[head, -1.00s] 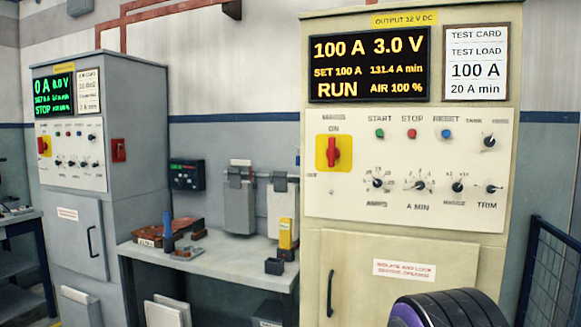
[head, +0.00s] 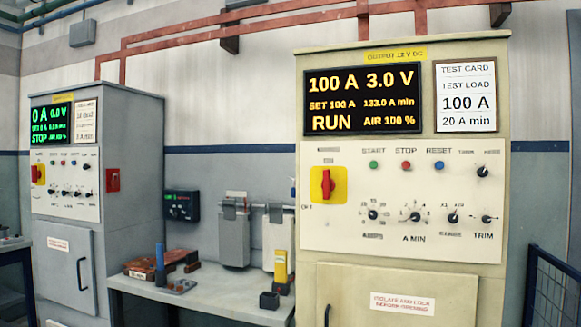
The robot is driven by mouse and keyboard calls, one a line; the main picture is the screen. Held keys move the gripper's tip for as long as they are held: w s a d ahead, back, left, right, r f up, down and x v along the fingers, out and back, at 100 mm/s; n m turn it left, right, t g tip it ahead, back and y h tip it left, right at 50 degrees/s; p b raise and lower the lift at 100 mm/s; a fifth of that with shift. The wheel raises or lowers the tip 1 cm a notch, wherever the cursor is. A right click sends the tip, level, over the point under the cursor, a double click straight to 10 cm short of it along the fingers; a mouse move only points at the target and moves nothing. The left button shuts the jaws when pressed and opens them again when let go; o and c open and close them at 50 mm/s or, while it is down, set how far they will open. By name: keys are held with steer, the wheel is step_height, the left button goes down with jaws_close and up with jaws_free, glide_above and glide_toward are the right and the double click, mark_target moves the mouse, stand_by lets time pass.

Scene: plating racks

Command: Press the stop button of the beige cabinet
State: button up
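The beige cabinet (head: 490,255) stands at the right of the head view. Its red stop button (head: 406,165) sits on the white control panel (head: 340,240), between the green start button (head: 374,165) and the blue reset button (head: 439,165). The display (head: 362,98) reads 100 A, 3.0 V, RUN, 133.0 A min and AIR 100 %. A red rotary switch (head: 327,184) on a yellow plate is at the panel's left. My gripper is not in view.
A grey cabinet (head: 130,200) with its display on STOP stands at the left. Between the cabinets is a bench (head: 215,304) with small tools and blocks. A dark blue mesh barrier (head: 548,295) is at the lower right. The space before the beige panel looks clear.

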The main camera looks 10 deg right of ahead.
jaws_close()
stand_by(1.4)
